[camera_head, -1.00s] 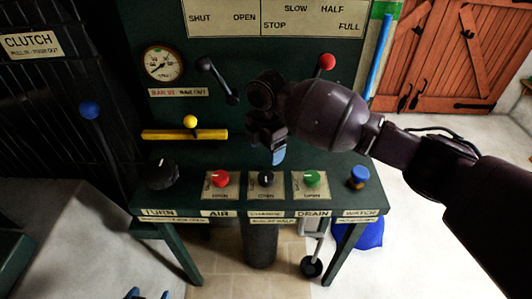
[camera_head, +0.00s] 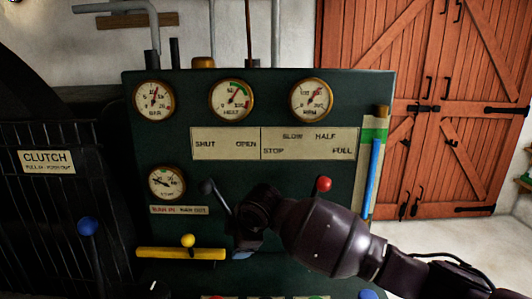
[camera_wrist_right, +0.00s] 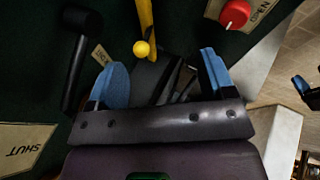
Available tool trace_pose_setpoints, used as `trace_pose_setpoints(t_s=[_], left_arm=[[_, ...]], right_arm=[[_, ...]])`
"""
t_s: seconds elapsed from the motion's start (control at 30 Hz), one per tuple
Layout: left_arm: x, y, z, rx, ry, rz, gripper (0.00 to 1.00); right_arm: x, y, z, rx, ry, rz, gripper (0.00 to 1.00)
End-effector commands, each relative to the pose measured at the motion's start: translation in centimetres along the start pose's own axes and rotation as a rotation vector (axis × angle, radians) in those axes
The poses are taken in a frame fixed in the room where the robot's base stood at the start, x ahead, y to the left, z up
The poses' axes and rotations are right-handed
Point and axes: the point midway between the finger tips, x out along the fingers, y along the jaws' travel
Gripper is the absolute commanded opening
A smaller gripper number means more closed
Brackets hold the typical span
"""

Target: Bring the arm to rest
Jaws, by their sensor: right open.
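My right arm comes in from the right in the head view, its gripper (camera_head: 245,247) in front of the lower green panel (camera_head: 270,185), right of the yellow bar (camera_head: 165,253). In the right wrist view the blue fingertips of the right gripper (camera_wrist_right: 164,78) stand wide apart with nothing held. A yellow ball knob (camera_wrist_right: 142,48) shows beyond the gap between them. A black lever (camera_wrist_right: 82,60) lies left of the fingers. My left gripper is not in the head view. Blue pieces at the wrist view's right edge may be its fingers, but I cannot tell.
A red-knobbed lever (camera_head: 323,184) stands just above my right forearm. A black-knobbed lever (camera_head: 207,188) is up-left of the gripper. The blue clutch knob (camera_head: 88,226) is at left. Gauges (camera_head: 232,100) line the panel top. Wooden doors (camera_head: 440,100) stand behind at right.

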Motion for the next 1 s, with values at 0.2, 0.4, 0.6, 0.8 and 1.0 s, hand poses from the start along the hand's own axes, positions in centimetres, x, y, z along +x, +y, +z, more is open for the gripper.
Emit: trace_pose_setpoints(t_s=[0.2,0.4,0.6,0.8,1.0], left_arm=[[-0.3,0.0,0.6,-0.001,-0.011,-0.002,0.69],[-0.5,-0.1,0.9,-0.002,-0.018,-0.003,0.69],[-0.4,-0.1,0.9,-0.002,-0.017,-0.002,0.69],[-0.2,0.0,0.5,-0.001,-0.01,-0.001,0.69],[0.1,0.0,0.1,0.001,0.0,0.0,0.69]], right_arm=[[-1.3,1.5,-1.9,0.231,0.213,0.233,0.76],[-2.4,0.8,-0.8,0.464,0.399,0.389,0.76],[-3.2,-1.6,2.9,0.687,0.534,0.52,0.76],[-3.6,-5.5,7.8,0.874,0.595,0.63,0.76],[-3.8,-10.8,13.2,1.023,0.588,0.724,0.76]])
